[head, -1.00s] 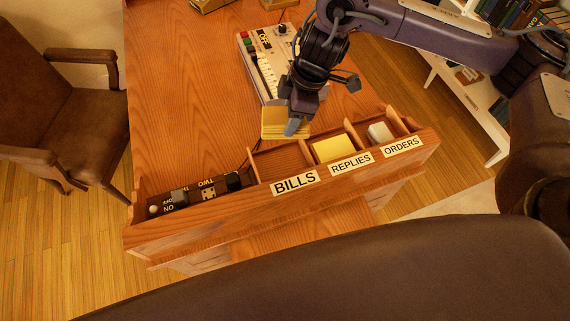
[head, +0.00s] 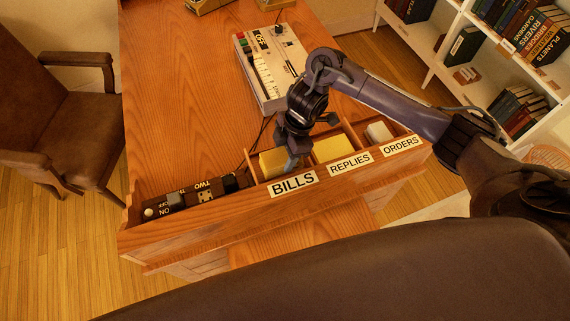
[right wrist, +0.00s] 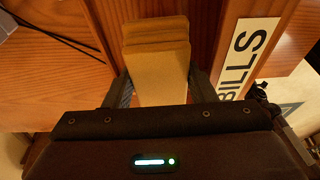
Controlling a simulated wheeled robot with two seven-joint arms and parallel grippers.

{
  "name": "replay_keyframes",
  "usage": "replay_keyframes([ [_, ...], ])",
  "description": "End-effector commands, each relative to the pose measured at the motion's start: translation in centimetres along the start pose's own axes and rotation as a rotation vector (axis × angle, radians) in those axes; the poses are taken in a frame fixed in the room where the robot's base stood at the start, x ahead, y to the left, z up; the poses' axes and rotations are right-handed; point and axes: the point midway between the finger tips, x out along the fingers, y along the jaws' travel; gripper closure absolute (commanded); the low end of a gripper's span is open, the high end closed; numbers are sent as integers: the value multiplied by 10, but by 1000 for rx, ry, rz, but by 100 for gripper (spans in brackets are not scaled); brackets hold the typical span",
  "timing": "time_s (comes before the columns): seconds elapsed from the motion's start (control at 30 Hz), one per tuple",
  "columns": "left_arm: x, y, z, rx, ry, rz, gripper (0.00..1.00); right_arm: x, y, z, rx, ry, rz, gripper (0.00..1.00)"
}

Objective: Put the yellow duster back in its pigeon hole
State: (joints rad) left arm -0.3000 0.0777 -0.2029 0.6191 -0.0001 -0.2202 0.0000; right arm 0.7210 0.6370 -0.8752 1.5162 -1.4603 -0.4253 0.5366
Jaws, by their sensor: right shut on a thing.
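The yellow duster (head: 272,163), a folded, layered block, is at the BILLS pigeon hole (head: 292,185) of the desk's front rack. My right gripper (head: 292,160) is shut on it from above. In the right wrist view the duster (right wrist: 157,62) sits between the two fingers, beside the BILLS label (right wrist: 247,55). The duster's lower part is hidden, so I cannot tell whether it touches the floor of the hole. My left gripper is not in view.
The REPLIES hole holds a yellow pad (head: 330,148), and the ORDERS hole a pale block (head: 378,132). A dark switch box (head: 200,191) fills the rack's left part. A keyed machine (head: 268,68) stands behind. The desk's left side (head: 170,90) is clear.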

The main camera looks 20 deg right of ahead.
Motion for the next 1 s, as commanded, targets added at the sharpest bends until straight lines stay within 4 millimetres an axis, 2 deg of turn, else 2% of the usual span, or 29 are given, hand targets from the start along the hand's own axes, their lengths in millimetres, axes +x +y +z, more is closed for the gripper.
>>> replay_keyframes([
  [0.03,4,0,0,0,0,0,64,8,0,1,1,3,0,71],
  [0.17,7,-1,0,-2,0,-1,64,15,0,3,0,2,0,71],
  [0.3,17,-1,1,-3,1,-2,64,38,0,9,2,3,-1,71],
  [0.4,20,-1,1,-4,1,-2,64,47,0,12,1,2,0,71],
  [0.83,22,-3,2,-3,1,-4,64,51,1,14,-1,0,1,71],
  [0.87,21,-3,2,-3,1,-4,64,50,1,14,-1,0,1,47],
  [0.9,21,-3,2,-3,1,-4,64,50,1,14,-1,0,1,42],
  [1.0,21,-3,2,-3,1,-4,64,50,0,14,0,0,1,40],
])
